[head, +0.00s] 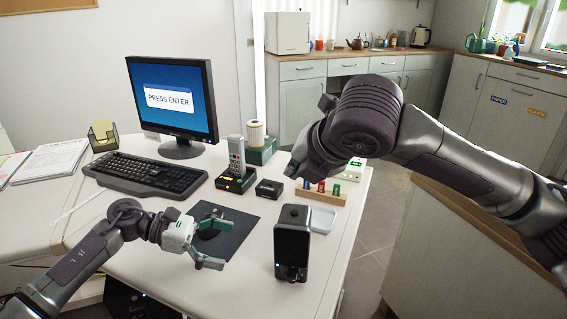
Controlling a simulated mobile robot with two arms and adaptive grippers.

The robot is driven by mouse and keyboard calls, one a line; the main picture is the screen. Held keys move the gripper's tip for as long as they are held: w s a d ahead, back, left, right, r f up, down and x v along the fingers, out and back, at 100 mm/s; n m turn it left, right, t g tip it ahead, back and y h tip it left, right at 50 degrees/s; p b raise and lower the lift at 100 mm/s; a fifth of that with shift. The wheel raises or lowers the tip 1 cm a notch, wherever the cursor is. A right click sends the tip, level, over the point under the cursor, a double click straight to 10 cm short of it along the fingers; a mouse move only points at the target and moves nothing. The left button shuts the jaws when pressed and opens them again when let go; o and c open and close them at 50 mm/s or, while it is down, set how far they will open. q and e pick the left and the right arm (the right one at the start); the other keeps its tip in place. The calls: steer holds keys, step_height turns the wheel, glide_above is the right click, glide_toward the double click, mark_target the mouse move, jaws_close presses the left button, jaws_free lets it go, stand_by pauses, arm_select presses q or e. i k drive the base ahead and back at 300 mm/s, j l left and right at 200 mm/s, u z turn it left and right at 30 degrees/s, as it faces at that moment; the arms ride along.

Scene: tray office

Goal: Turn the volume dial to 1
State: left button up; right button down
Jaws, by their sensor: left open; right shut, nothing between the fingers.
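A black speaker (292,248) stands upright near the front right of the white desk. A round dark knob, apparently the volume dial (293,211), is on its top; its marks are too small to read. My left gripper (216,238) is open and empty over the dark mouse pad, left of the speaker and apart from it. My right gripper (303,158) is up and behind the speaker in the picture, apart from the dial. It is shut and empty, and my own wrist hides much of it.
A mouse pad (238,235), keyboard (147,174), monitor (172,100) and phone in its dock (237,178) are left of the speaker. A small black box (269,189), wooden rack (330,194) and pale tray (322,219) stand behind it. The desk's front is clear.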

mark_target(292, 275)
steer(key=k, duration=1)
